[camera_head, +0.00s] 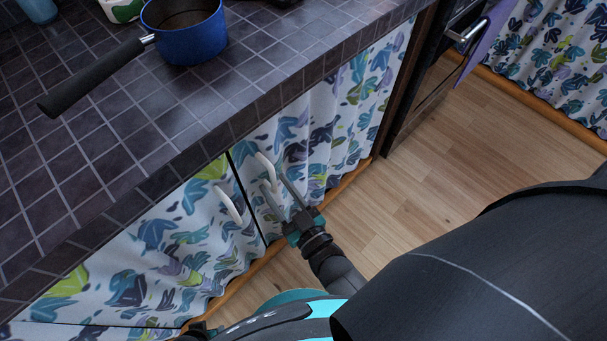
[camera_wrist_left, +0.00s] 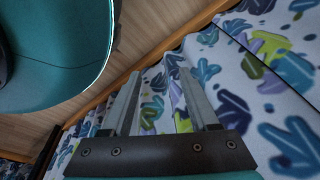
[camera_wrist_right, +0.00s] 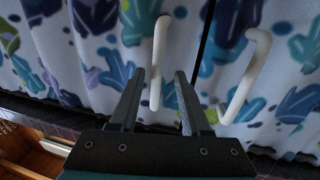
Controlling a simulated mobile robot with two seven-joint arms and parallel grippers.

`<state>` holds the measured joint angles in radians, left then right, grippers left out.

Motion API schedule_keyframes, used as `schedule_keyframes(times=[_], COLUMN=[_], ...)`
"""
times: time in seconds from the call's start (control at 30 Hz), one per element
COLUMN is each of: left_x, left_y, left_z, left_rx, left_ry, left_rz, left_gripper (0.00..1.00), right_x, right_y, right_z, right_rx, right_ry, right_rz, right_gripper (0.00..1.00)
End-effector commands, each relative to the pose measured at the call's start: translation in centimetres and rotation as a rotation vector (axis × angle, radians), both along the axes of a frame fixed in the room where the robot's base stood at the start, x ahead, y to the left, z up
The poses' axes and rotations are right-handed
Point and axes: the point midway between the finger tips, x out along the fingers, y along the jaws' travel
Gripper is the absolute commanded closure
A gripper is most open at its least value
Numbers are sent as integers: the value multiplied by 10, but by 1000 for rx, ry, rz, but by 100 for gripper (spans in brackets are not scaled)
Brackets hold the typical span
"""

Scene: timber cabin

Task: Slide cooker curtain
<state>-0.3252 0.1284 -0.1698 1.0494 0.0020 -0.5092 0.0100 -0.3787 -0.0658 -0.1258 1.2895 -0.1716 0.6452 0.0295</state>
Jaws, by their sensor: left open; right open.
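A white curtain with a blue, green and purple leaf print hangs below the counter. It has a right panel (camera_head: 335,135) and a left panel (camera_head: 150,255), split by a dark gap. A white handle (camera_head: 265,165) sits on the right panel, another white handle (camera_head: 228,205) on the left panel. My right gripper (camera_head: 274,184) is open at the right panel's handle. In the right wrist view that handle (camera_wrist_right: 158,60) shows between the open fingers (camera_wrist_right: 160,76); contact cannot be told. My left gripper (camera_wrist_left: 162,76) is open, facing curtain cloth (camera_wrist_left: 235,110).
A dark tiled counter (camera_head: 100,150) overhangs the curtain. A dark oven door with a metal handle (camera_head: 467,30) and purple cloth is at the upper right. Wooden floor (camera_head: 450,150) is clear there.

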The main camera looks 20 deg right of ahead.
Motion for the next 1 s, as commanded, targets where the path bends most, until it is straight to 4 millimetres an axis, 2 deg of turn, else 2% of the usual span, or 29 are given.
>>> schedule_keyframes(times=[0.3, 0.5, 0.7, 1.0], left_x=[-22, -30, -34, -34], left_y=[17, 24, 26, 26], left_z=[-7, -10, -11, -12], left_rx=[16, 21, 22, 22], left_ry=[1, 0, 1, 1], left_rz=[-1, -1, -1, -1], left_gripper=[40, 40, 40, 40], right_x=[-74, -110, -126, -128], right_y=[-14, -21, -24, -24], right_z=[1, 0, 0, 0], right_rx=[0, 0, 0, 1], right_ry=[7, 4, 2, 2], right_rz=[2, 2, 3, 2], right_gripper=[53, 53, 53, 53])
